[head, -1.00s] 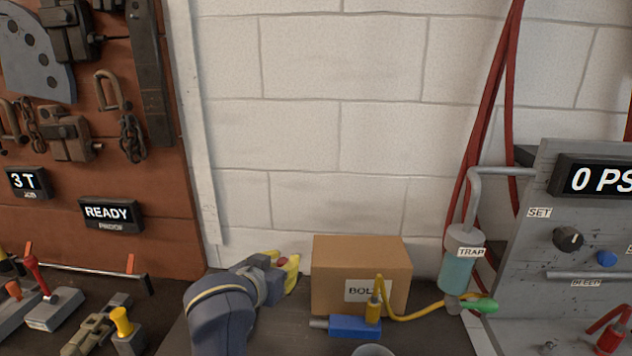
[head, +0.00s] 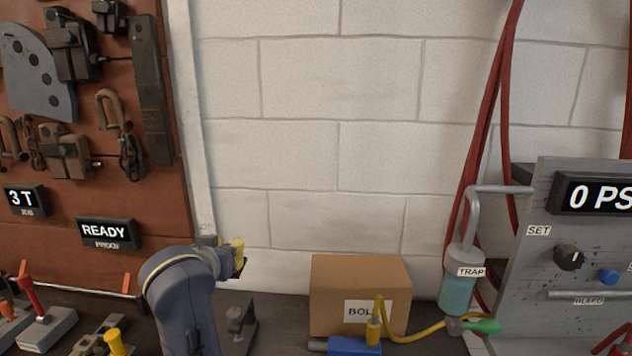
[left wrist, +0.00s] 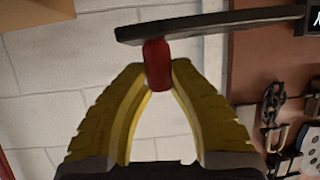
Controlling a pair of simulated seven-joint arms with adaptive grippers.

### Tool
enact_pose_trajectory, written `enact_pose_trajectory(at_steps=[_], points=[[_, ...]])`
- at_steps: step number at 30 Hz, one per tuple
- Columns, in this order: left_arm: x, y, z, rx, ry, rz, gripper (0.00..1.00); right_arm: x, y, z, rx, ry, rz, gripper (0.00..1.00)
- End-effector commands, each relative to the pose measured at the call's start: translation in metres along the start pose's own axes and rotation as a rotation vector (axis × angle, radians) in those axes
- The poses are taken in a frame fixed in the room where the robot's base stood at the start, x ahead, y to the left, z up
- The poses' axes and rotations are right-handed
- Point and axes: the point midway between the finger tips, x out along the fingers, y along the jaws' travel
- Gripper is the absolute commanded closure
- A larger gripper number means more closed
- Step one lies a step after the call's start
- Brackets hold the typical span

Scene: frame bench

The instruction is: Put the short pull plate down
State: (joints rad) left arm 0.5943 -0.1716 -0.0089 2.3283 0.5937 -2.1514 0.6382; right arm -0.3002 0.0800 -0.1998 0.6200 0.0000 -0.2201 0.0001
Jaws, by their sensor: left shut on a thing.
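My left gripper (head: 240,258) is in front of the white post, above the back of the bench and left of the cardboard box. Its yellow fingers (left wrist: 158,105) are shut on a red grip (left wrist: 158,65) in the left wrist view. The grip meets a dark flat plate (left wrist: 210,24), which I take as the short pull plate. My right gripper is not in view.
A cardboard box (head: 335,285) stands at the back, with a blue tool (head: 352,346) and yellow hose before it. A dark bracket (head: 238,325) stands right of my arm. The tool board (head: 60,200) is at left; the gauge panel (head: 545,250) is at right.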

Motion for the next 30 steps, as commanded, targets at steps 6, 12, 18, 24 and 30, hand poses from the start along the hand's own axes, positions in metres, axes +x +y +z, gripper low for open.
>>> enact_pose_trajectory(at_steps=[6,12,18,24,30], points=[[-0.005,-0.002,0.029,0.002,-0.005,-0.006,1.00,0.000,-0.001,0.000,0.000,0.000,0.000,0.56],[-0.010,-0.003,0.063,0.003,-0.006,-0.006,1.00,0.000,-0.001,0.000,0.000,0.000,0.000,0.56],[-0.015,-0.004,0.100,0.004,-0.006,-0.003,1.00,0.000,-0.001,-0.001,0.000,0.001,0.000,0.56],[-0.018,-0.005,0.129,0.005,-0.004,0.001,1.00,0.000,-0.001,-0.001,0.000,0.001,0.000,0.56],[-0.018,-0.005,0.153,0.007,-0.011,0.003,1.00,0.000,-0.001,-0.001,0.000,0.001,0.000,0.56]])
